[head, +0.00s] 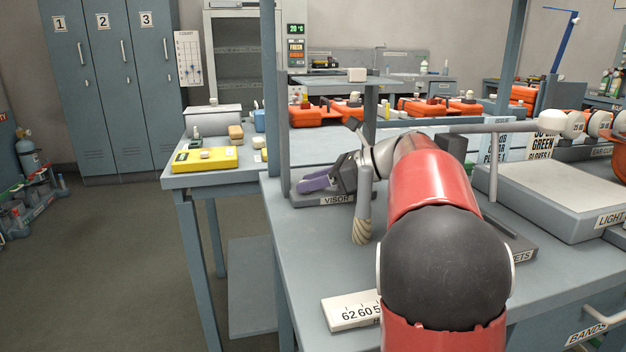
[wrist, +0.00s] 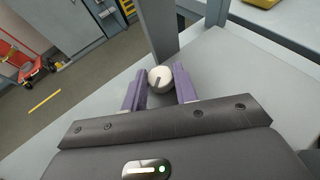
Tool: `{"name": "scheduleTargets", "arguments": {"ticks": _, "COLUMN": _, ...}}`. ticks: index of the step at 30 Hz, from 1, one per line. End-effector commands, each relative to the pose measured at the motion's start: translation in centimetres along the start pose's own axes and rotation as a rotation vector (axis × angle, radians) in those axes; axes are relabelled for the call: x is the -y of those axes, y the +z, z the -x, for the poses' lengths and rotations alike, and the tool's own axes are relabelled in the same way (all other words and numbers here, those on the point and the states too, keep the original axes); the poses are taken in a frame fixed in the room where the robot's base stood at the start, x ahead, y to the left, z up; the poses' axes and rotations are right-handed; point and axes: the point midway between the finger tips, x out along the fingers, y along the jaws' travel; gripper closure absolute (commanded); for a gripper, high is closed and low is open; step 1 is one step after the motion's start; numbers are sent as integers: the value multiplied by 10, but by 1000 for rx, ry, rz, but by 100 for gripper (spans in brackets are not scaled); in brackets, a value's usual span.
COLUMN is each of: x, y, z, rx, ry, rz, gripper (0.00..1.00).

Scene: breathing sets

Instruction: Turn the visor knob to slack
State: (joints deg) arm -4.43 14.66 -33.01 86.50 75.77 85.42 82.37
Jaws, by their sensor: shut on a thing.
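The visor knob (wrist: 160,74) is a round white knob with a short dark pointer mark. It sits between the purple fingers of my gripper (wrist: 159,88) in the wrist view, and the fingers are shut on it. The mark slants up to the right in that view. In the head view my gripper (head: 316,181) reaches down to the grey base with the VISOR label (head: 337,200) at the bench's left end. The knob is hidden there behind my gripper and fingers.
A grey post (head: 276,90) rises close beside my gripper. A yellow case (head: 204,159) lies on the table to the left. A grey box labelled LIGHT (head: 550,197) stands at the right. A white numbered scale (head: 350,311) lies at the bench's front.

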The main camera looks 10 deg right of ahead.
Motion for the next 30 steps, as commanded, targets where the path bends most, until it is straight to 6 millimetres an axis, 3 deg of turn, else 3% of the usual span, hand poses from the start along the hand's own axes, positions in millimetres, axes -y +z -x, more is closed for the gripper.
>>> {"name": "scheduleTargets", "arguments": {"ticks": 6, "x": 4, "y": 0, "z": 0, "rx": 3, "ry": 138, "rz": 59, "gripper": 94}}
{"name": "scheduleTargets", "arguments": {"ticks": 17, "x": 2, "y": 0, "z": 0, "rx": 4, "ry": 162, "rz": 68, "gripper": 94}}
{"name": "scheduleTargets", "arguments": {"ticks": 18, "x": 2, "y": 0, "z": 0, "rx": 4, "ry": 162, "rz": 68, "gripper": 67}}
{"name": "scheduleTargets", "arguments": {"ticks": 22, "x": 2, "y": 0, "z": 0, "rx": 4, "ry": 161, "rz": 68, "gripper": 50}}
{"name": "scheduleTargets", "arguments": {"ticks": 30, "x": 3, "y": 0, "z": 0, "rx": 3, "ry": 160, "rz": 67, "gripper": 49}}
